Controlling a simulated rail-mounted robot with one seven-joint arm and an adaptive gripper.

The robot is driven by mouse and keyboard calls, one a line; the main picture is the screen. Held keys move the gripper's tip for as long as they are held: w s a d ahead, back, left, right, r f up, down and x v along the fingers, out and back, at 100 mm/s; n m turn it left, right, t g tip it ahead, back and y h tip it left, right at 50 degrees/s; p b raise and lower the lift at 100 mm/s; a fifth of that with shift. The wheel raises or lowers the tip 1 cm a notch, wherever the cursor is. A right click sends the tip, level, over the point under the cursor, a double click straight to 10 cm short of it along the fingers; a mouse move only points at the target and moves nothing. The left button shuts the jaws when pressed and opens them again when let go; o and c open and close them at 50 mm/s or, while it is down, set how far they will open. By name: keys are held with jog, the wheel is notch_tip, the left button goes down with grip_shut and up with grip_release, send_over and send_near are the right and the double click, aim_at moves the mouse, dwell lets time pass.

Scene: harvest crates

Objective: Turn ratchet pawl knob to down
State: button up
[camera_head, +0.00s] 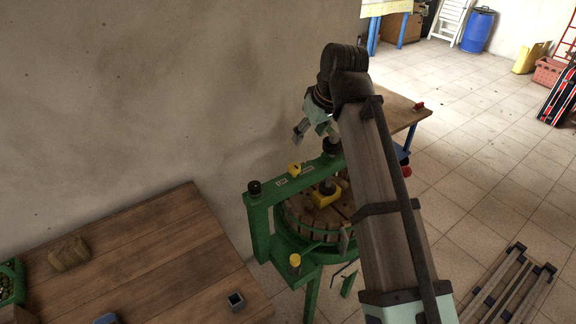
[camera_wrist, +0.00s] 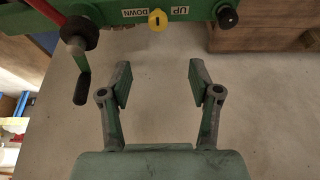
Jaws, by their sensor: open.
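The ratchet pawl knob (camera_wrist: 157,20) is yellow with a small dark mark and sits on the green crossbeam (camera_wrist: 190,8) of a press. In the wrist view it lies between the labels DOWN (camera_wrist: 136,12) on its left and UP (camera_wrist: 180,11) on its right. I cannot tell surely which label it points to. The head view shows the knob (camera_head: 295,168) on top of the beam. My gripper (camera_wrist: 160,78) is open and empty, its fingers apart from the knob. In the head view my gripper (camera_head: 315,131) hangs above the beam.
A crank with a black handle (camera_wrist: 82,87) stands left of the knob, a black knob (camera_wrist: 228,16) right of it. The wooden press basket (camera_head: 325,235) is below the beam. A wooden table (camera_head: 150,255) stands at the left; a wall is behind.

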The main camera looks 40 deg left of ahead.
aim_at(295, 166)
jog(key=p+x, duration=0.2)
jog(key=x, duration=0.6)
jog(key=p+x, duration=0.1)
jog(key=x, duration=0.8)
jog(key=shift+w+d+f+p, duration=0.2)
jog(key=shift+p, duration=0.15)
jog(key=c, duration=1.1)
